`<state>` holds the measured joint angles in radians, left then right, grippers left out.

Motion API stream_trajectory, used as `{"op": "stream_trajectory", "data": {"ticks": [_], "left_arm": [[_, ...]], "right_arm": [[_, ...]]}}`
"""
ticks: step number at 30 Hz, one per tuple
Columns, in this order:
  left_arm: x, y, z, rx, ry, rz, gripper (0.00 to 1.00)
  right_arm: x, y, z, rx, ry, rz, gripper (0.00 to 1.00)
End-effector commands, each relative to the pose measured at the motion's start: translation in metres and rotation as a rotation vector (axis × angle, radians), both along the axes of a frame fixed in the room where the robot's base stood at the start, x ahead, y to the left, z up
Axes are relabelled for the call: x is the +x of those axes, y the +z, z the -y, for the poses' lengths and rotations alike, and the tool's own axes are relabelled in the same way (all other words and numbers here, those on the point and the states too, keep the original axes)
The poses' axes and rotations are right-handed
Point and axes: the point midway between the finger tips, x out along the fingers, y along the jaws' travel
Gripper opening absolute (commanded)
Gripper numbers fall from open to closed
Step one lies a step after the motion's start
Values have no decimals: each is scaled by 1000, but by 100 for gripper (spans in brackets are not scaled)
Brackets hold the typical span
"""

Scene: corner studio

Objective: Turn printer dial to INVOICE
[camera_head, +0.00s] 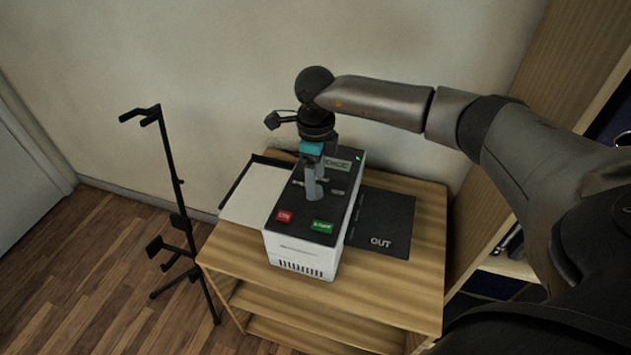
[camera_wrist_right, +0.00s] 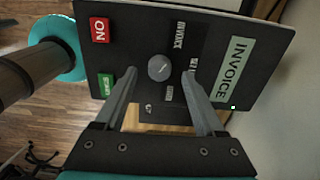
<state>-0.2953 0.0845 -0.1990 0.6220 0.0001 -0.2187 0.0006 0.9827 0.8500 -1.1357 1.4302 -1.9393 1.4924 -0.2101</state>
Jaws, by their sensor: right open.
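The printer (camera_head: 303,245) has a white body and a black top panel and stands on a wooden cabinet. In the right wrist view its round grey dial (camera_wrist_right: 159,67) sits between labels too small to read fully. The pale green display (camera_wrist_right: 234,68) reads INVOICE. The red ON button (camera_wrist_right: 99,30) and a green button (camera_wrist_right: 104,82) are on the same panel. My right gripper (camera_head: 314,193) points down over the panel and hides the dial in the head view. Its open fingers lie either side of the dial in the wrist view; I cannot tell whether they touch it. My left gripper is out of view.
The wooden cabinet (camera_head: 425,230) carries a black OUT mat (camera_head: 385,225) right of the printer and a white sheet in a tray (camera_head: 253,195) on its left. A black stand (camera_head: 172,165) is on the floor at left. A wall is close behind.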

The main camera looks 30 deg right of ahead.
Motion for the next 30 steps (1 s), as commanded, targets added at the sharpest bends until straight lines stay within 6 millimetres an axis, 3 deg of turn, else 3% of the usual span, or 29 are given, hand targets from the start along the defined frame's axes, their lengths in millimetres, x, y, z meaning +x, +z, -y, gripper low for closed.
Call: {"op": "stream_trajectory", "data": {"ticks": [9,15,21,30], "left_arm": [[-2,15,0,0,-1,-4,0],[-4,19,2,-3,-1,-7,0],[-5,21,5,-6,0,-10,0],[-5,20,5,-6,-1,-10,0]], "right_arm": [[1,80,0,0,1,6,72],[1,115,0,0,1,4,72],[0,131,0,-1,1,1,72],[0,132,0,0,1,1,72]]}}
